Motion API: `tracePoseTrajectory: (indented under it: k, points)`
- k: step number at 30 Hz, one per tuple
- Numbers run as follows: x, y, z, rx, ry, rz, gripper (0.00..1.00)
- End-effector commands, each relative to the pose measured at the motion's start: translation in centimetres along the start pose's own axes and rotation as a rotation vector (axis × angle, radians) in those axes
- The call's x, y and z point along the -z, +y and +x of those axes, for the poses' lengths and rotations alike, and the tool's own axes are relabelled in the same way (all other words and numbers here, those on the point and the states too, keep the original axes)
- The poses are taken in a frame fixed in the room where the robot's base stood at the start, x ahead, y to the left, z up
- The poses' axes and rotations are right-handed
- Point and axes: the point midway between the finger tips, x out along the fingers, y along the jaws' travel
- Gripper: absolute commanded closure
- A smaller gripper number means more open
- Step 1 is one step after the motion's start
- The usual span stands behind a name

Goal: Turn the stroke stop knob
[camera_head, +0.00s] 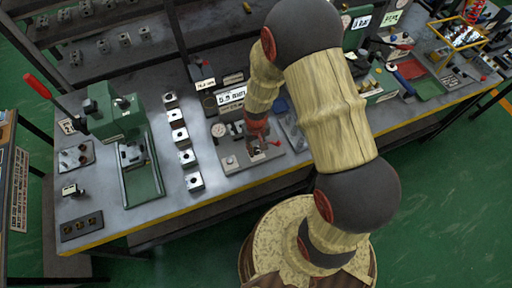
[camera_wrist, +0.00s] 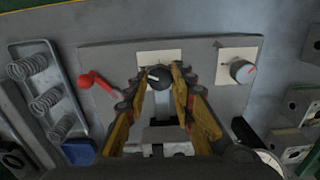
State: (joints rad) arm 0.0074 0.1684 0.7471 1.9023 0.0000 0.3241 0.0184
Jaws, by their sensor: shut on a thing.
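In the wrist view a round black knob (camera_wrist: 157,77) with a white pointer line sits on a grey panel (camera_wrist: 195,62), in front of a pale plate. My gripper (camera_wrist: 158,78) has its yellow and dark fingers on either side of this knob and is shut on it. No readable label shows which is the stroke stop knob. In the head view my gripper (camera_head: 257,142) is over the panel (camera_head: 240,162), and its fingertips are hard to make out.
A red-handled lever (camera_wrist: 95,84) stands left of the fingers in the wrist view. A tray of springs (camera_wrist: 47,90) lies farther left. In the head view a row of blocks (camera_head: 186,158) and a green press (camera_head: 118,118) stand left on the bench (camera_head: 95,232).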

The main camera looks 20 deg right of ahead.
Motion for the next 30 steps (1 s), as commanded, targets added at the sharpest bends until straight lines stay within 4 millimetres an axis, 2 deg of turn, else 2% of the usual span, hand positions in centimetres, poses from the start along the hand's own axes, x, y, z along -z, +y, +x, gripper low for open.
tracePoseTrajectory:
  k: [9,26,27,30]
  points:
    - [0.1,-0.01,-0.06,0.0,0.002,-0.131,1.0]
    - [0.12,-0.01,-0.06,0.0,0.003,-0.161,1.0]
    - [0.12,-0.01,-0.06,0.0,0.003,-0.16,0.74]
    - [0.11,-0.01,-0.05,0.0,0.002,-0.16,0.68]
